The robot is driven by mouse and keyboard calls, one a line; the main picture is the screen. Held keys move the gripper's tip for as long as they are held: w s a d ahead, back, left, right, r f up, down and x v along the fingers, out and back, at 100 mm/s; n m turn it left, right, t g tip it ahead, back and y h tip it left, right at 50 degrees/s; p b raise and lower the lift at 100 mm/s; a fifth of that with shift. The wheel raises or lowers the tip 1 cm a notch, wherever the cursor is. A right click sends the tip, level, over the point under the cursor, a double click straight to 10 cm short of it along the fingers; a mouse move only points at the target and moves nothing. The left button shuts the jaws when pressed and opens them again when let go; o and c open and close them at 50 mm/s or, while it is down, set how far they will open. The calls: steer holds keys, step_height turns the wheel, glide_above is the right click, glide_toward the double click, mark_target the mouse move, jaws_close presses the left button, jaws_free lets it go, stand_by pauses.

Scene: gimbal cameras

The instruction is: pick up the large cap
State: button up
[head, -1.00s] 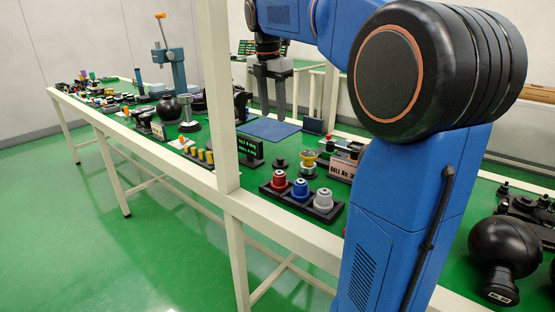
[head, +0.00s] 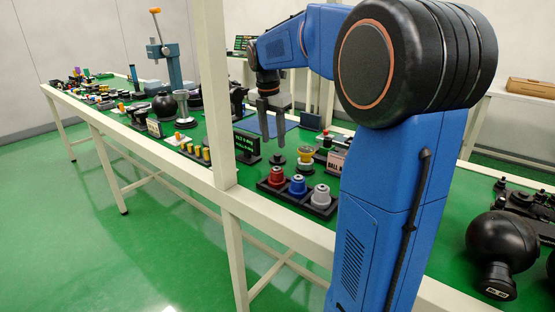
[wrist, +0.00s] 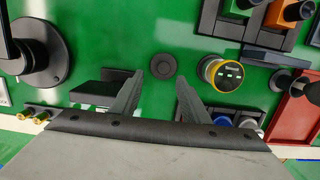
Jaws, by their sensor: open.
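A round black cap (wrist: 163,66) lies on the green table top, just beyond and between my fingertips in the wrist view. In the head view the black cap (head: 278,160) is small, behind the tray of coloured pieces. I cannot tell for certain that it is the large cap. My gripper (wrist: 159,77) is open, with nothing between its fingers. In the head view my gripper (head: 272,140) points down above the table, close over the black cap; the exact height is hard to tell.
A yellow-topped piece (wrist: 221,72) stands right of the cap. A black tray (head: 262,185) holds red, blue and grey pieces at the front edge. A display sign (head: 247,146) stands left. A white post (head: 217,90) rises at the table's front.

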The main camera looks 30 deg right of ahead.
mark_target(278, 154)
steer(key=shift+s+d+f, duration=0.1)
steer(key=shift+d+f, duration=0.15)
steer(key=shift+f, duration=0.65)
steer(key=shift+d+f, duration=0.2)
steer(key=shift+f, duration=0.65)
steer(key=shift+s+d+f, duration=0.1)
steer(key=shift+d+f, duration=0.15)
steer(key=shift+f, duration=0.65)
jaws_close()
